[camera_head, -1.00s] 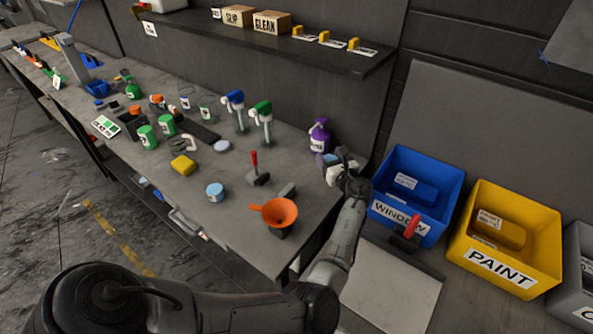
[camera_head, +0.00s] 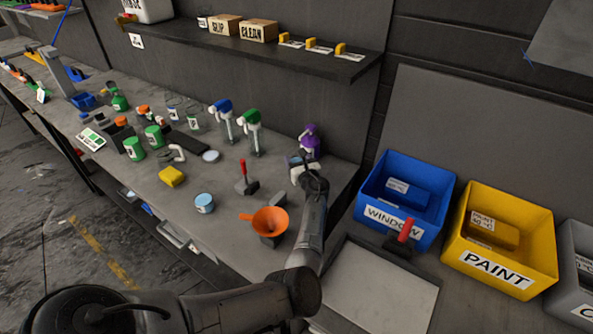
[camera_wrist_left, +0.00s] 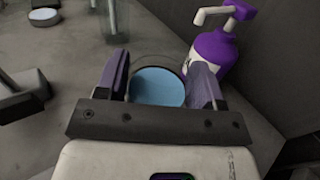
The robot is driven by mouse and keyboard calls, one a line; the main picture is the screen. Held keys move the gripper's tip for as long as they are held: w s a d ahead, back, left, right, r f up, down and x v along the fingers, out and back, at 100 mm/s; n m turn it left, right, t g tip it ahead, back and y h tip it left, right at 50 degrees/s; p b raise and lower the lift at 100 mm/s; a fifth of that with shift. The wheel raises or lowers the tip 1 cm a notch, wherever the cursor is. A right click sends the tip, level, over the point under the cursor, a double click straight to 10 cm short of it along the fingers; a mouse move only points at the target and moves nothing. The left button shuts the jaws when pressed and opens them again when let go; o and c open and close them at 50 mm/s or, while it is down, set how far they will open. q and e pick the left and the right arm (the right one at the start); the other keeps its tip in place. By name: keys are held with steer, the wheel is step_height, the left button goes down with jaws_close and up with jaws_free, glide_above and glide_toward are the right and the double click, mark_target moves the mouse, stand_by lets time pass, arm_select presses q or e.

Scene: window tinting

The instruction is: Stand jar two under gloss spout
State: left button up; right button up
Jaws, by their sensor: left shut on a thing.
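My left gripper (camera_head: 303,165) is at the back right of the bench, just in front of the purple pump bottle (camera_head: 309,142). In the left wrist view, its two purple-tipped fingers (camera_wrist_left: 162,84) are closed around a round jar (camera_wrist_left: 158,87) with a clear rim and a light-blue disc. Its number is not readable. The purple bottle also shows there (camera_wrist_left: 215,52), close behind and right of the jar. Its white spout (camera_wrist_left: 205,16) points left, with its tip beyond the jar. I cannot tell whether the jar touches the bench. My right gripper is not in view.
Blue-headed (camera_head: 222,115) and green-headed (camera_head: 249,130) pump bottles stand left of the purple one. A red-handled tool (camera_head: 246,180), blue-topped jar (camera_head: 204,203) and orange funnel (camera_head: 268,220) are nearer the front. A wall shelf (camera_head: 290,55) hangs above; blue (camera_head: 376,214) and yellow bins stand right.

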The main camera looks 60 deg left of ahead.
arm_select(q)
steer(key=shift+a+f+b, duration=0.15)
steer(key=shift+f+b, duration=0.6)
steer(key=shift+f, duration=1.35)
steer(key=shift+f, duration=0.2)
steer(key=o, duration=1)
steer(key=shift+o, duration=0.2)
steer(key=shift+r, duration=0.1)
steer(key=shift+r, duration=0.25)
steer(key=d+p, duration=0.2)
steer(key=d, duration=0.1)
steer(key=s+d+p, duration=0.1)
steer(key=d, duration=0.2)
steer(key=shift+s+f+p, duration=0.1)
steer(key=shift+p, duration=0.3)
steer(key=shift+s+d, duration=0.15)
steer(key=shift+d, duration=0.55)
